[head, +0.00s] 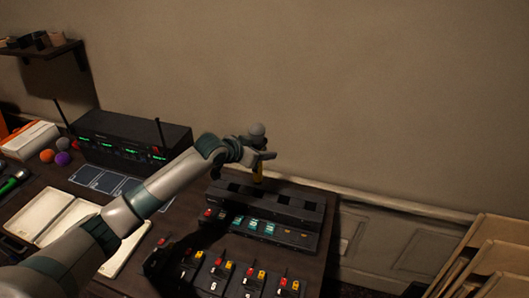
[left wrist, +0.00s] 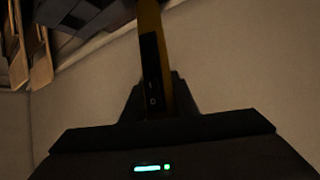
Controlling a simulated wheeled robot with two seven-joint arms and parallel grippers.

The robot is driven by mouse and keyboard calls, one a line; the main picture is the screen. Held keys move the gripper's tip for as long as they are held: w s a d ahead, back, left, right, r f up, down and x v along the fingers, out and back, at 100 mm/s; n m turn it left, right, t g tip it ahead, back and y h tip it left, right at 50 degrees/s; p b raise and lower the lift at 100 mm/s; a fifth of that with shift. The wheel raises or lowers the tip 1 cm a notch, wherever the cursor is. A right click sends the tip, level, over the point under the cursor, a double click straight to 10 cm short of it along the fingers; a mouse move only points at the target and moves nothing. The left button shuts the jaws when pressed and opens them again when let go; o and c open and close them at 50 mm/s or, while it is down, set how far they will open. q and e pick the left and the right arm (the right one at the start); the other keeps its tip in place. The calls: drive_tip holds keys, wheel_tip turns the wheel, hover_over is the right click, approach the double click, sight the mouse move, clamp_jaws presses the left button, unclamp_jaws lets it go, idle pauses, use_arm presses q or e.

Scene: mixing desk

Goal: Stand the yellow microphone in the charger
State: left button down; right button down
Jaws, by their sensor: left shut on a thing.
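The yellow microphone has a grey ball head (head: 257,130) and a yellow body (head: 257,170). It is upright in my left gripper (head: 263,155), which is shut on it below the head. The charger (head: 300,207) is a long black block with several dark slots along its top. The microphone's lower end is over the back of the charger; I cannot tell whether it is inside a slot. In the left wrist view, the yellow body (left wrist: 151,25) with a black switch panel rises between the dark fingers (left wrist: 155,100). My right gripper is not in view.
In front of the charger are several small black packs (head: 216,275) with red and yellow parts. A black receiver (head: 118,137) with green lights and antennas stands left. Wooden folding chairs (head: 490,255) stand right, and the wall is behind.

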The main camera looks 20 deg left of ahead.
use_arm(q)
wheel_tip(320, 180, down, 4)
drive_tip(key=shift+f+b, duration=0.15)
drive_tip(key=shift+b, duration=1.05)
drive_tip(key=shift+p, duration=0.35)
drive_tip(key=shift+p, duration=0.3)
idle(0.8)
